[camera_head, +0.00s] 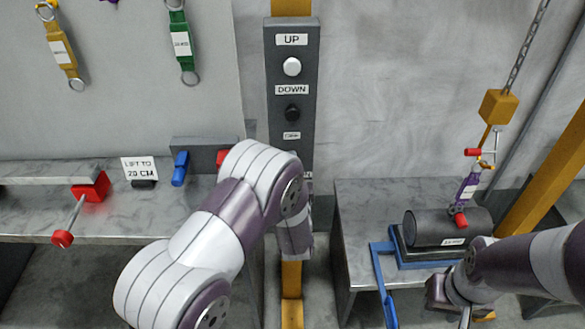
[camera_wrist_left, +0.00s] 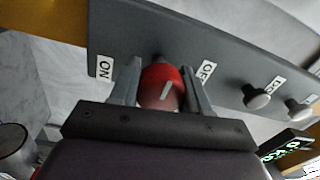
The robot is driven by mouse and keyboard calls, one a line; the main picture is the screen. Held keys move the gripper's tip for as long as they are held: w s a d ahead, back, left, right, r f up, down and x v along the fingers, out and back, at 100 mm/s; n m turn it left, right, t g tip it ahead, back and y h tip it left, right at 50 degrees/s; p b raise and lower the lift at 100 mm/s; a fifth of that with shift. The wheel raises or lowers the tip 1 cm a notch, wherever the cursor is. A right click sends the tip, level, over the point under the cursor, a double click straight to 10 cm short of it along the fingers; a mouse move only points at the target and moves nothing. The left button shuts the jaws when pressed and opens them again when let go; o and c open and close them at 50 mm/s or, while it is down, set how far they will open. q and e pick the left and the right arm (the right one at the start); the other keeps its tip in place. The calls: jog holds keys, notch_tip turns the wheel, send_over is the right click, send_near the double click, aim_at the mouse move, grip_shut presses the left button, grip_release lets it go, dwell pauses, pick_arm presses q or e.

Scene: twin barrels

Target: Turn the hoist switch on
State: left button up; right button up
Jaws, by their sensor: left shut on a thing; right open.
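The hoist switch is a red knob (camera_wrist_left: 161,88) on the dark control panel (camera_head: 290,45). In the left wrist view an ON label (camera_wrist_left: 104,68) is to its left and an OFF label (camera_wrist_left: 206,71) to its right. The pale mark on the knob stands nearly upright in that view, its top leaning slightly right. My left gripper (camera_wrist_left: 160,80) is shut on the knob, one finger on each side. In the head view my left arm hides the knob and that gripper. My right gripper (camera_head: 455,298) is open, low in front of the dark barrel (camera_head: 440,228).
The panel carries a white UP button (camera_head: 292,66) and a black DOWN button (camera_head: 292,112). A hoist chain with a yellow block (camera_head: 497,106) hangs above the barrel, with a purple sling (camera_head: 467,190). A red clamp (camera_head: 92,188) sits on the left bench.

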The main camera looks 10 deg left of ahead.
pick_arm(q)
jog(key=o, duration=1)
jog(key=shift+o, duration=0.2)
jog(key=b+v, duration=0.1)
jog(key=v, duration=1.1)
jog(key=shift+s+b, duration=0.3)
jog(key=shift+s, duration=0.05)
jog(key=shift+d, duration=0.15)
